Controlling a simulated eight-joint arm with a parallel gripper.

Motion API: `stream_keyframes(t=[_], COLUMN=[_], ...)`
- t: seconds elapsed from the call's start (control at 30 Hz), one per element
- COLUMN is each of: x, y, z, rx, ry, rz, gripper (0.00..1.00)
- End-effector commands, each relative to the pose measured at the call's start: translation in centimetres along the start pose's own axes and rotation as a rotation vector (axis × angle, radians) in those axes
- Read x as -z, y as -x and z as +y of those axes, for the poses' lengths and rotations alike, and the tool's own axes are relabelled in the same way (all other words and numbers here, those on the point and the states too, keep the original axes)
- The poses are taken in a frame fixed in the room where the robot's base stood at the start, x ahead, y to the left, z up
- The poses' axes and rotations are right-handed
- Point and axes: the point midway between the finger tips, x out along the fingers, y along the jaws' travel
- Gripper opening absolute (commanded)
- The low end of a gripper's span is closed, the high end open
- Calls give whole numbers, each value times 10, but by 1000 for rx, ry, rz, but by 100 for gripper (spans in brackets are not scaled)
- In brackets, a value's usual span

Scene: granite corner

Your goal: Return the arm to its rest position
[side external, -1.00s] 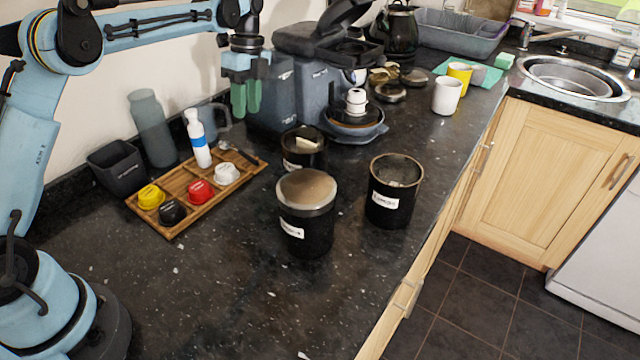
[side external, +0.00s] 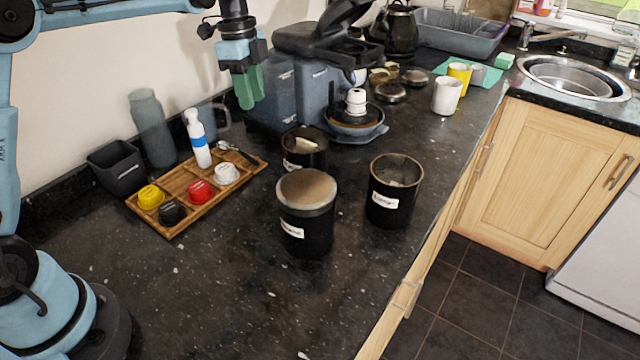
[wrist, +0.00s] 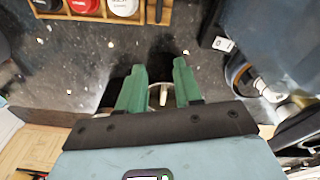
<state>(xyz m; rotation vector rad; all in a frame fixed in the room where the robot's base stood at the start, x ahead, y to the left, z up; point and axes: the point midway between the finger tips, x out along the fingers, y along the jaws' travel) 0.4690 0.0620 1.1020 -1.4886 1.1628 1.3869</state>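My gripper (side external: 249,90) hangs in the air at the upper left of the side view, in front of the coffee machine's left part and well above the counter. Its two green fingers point down with nothing between them. In the wrist view the fingers (wrist: 160,80) stand apart, and dark canisters show partly behind them, below the gripper. The gripper is open and empty.
A wooden tray (side external: 178,222) with coloured capsules and a white-blue bottle (side external: 198,140) stands left of several dark canisters (side external: 306,225). A grey coffee machine (side external: 318,85) stands behind. The front left counter (side external: 205,300) is clear.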

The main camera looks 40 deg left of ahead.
Motion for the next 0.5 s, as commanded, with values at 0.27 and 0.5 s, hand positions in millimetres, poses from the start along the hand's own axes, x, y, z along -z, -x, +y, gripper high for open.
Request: stream_keyframes(t=[0.27, 0.5], x=[10, 14], y=[20, 22], z=[46, 94], rx=[151, 293], ry=[295, 586], rz=[18, 96], gripper=[34, 34])
